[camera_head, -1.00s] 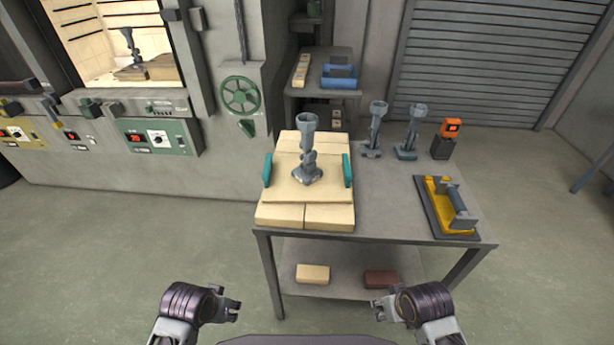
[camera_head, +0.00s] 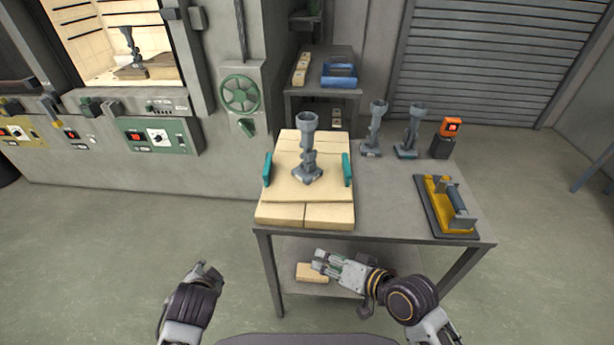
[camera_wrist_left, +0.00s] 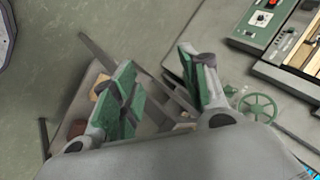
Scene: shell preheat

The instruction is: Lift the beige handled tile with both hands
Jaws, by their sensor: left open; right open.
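The beige handled tile (camera_head: 284,187) lies flat on a stack of beige bricks (camera_head: 279,213) on the grey table. It has a teal handle on its left side (camera_head: 267,169) and another on its right side (camera_head: 347,170). A grey metal casting (camera_head: 307,150) stands upright on the tile. My left gripper (camera_head: 208,270) is in front of the table, low and to the left, apart from the tile. In the left wrist view its green-padded fingers (camera_wrist_left: 165,95) are spread with nothing between them. My right gripper (camera_head: 322,262) is open before the table's front edge, below the tile and apart from it.
Two more grey castings (camera_head: 374,130) (camera_head: 409,131), an orange device (camera_head: 450,128) and a yellow-and-grey tool on a dark plate (camera_head: 437,203) are on the table's right half. A loose brick (camera_head: 310,273) is on the lower shelf. A lit furnace opening (camera_head: 103,45) is at upper left.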

